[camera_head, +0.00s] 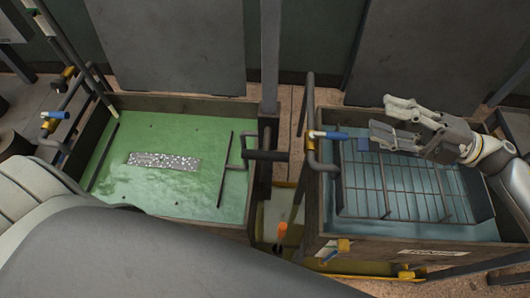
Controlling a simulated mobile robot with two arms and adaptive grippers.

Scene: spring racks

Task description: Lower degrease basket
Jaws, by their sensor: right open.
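A wire basket (418,192) of thin dark bars sits in the right tank (490,256), which holds blue-tinted liquid. My right gripper (381,114) is open and empty above the back of this basket, with its fingers pointing left. A small blue block (362,145) shows just left of the fingers. The left tank (190,103) holds green liquid, with dark bars (222,170) along its sides and a speckled pale strip (164,161) in the middle. I cannot tell which tank is the degrease one. My left gripper is not in view.
A pipe with a blue-handled valve (328,135) rises at the right tank's left edge. Another blue-handled valve (55,115) stands at far left. A narrow gap with an orange-tipped handle (282,230) lies between the tanks. A grey post (270,60) stands behind it.

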